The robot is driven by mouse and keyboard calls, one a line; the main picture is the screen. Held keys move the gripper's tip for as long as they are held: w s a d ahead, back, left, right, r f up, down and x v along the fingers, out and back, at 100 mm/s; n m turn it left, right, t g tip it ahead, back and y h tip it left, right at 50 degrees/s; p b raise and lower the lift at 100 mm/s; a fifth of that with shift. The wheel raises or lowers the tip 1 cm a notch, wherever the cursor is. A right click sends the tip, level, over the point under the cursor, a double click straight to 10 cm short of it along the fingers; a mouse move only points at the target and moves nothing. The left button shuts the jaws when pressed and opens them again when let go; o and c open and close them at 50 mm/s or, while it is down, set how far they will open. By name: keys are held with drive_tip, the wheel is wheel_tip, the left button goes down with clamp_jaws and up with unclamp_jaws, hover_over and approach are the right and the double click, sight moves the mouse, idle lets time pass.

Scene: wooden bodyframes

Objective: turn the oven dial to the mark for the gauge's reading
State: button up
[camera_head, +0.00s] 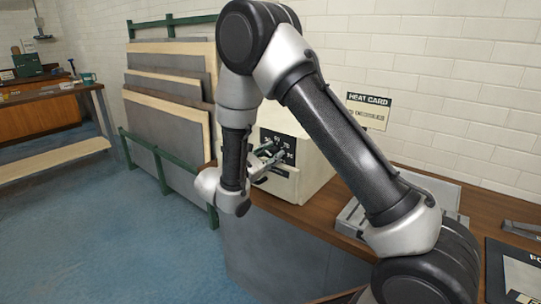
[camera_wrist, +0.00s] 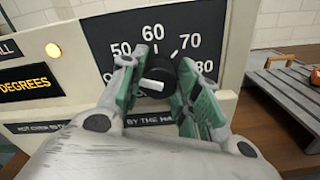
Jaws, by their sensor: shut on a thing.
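The oven (camera_head: 310,170) is a cream box on the wooden bench. In the wrist view, its black dial plate (camera_wrist: 110,35) carries white numbers 50, 60, 70 and 80, with another mark partly hidden at the left. The black dial (camera_wrist: 158,72) has a white bar and sits between the green-padded fingers of my gripper (camera_wrist: 156,68). My gripper is shut on the dial, and it also shows at the oven front in the head view (camera_head: 266,160). Which mark the dial points to is unclear. No gauge reading can be made out.
A grey metal rack (camera_wrist: 290,95) stands right of the oven. Boards (camera_head: 165,95) lean behind green rails at the left.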

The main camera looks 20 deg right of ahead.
drive_tip(key=o, duration=1)
